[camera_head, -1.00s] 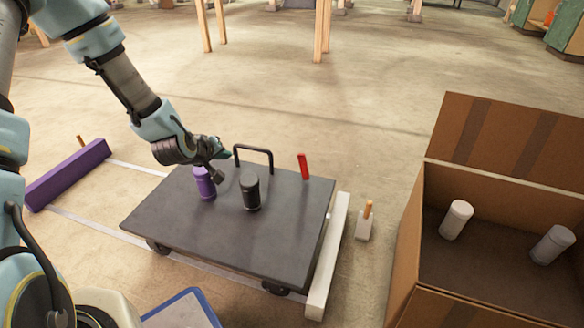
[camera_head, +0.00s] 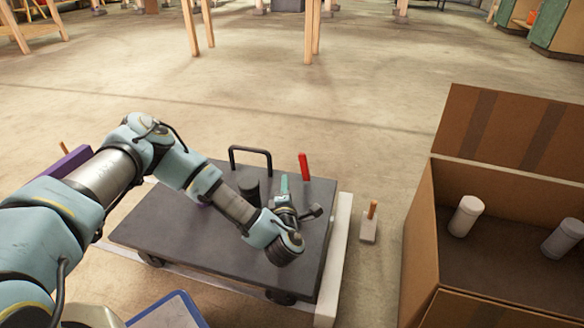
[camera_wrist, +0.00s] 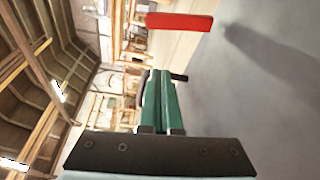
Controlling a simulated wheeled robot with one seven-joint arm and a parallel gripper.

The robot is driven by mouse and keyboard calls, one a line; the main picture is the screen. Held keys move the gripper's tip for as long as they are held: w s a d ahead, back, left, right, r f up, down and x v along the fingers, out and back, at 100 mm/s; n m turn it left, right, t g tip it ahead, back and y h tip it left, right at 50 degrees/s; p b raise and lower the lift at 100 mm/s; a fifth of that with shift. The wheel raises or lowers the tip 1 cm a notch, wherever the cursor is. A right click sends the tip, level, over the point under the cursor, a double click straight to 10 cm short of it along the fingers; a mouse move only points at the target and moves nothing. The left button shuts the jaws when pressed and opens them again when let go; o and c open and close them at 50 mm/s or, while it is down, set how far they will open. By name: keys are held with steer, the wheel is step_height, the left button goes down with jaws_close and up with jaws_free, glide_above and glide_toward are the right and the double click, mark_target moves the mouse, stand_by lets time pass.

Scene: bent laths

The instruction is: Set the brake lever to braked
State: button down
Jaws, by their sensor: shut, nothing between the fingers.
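The red brake lever (camera_head: 303,166) stands up from the far right edge of the dark flat cart (camera_head: 165,229), its top leaning slightly left. In the wrist view the lever (camera_wrist: 180,21) is a red bar near the top, beyond my fingertips and apart from them. My gripper (camera_head: 284,184) is over the cart's right part, in front of and slightly left of the lever. Its green fingers (camera_wrist: 160,80) are closed together with nothing between them. The lever's foot shows at the cart edge in the head view.
A black canister (camera_head: 249,188) stands on the cart, partly hidden by my arm, near the black handle (camera_head: 250,151). A white beam (camera_head: 336,255) lies along the right side. A block with an orange peg (camera_head: 369,228) and an open cardboard box (camera_head: 419,250) are further right.

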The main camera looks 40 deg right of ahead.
mark_target(304, 168)
steer(key=shift+s+a+f+n+t+y, duration=0.2)
steer(key=shift+a+f+n+t+y, duration=0.15)
steer(key=shift+n, duration=0.25)
steer(key=shift+d, duration=0.15)
steer(key=shift+w+d+f+b, duration=0.1)
steer(key=shift+w+d+b, duration=0.2)
steer(key=shift+w, duration=0.1)
steer(key=b+x, duration=0.4)
steer(key=x, duration=0.5)
steer(key=shift+w+d+f+b, duration=0.1)
steer(key=shift+w+b, duration=0.05)
steer(key=shift+b, duration=0.2)
steer(key=s, duration=0.1)
steer(key=s+d+b, duration=0.1)
steer(key=shift+s+d+r, duration=0.2)
steer(key=shift+s+r, duration=0.1)
steer(key=shift+r, duration=0.05)
steer(key=shift+s+d+r, duration=0.3)
steer(key=shift+s, duration=0.2)
steer(key=shift+r, duration=0.1)
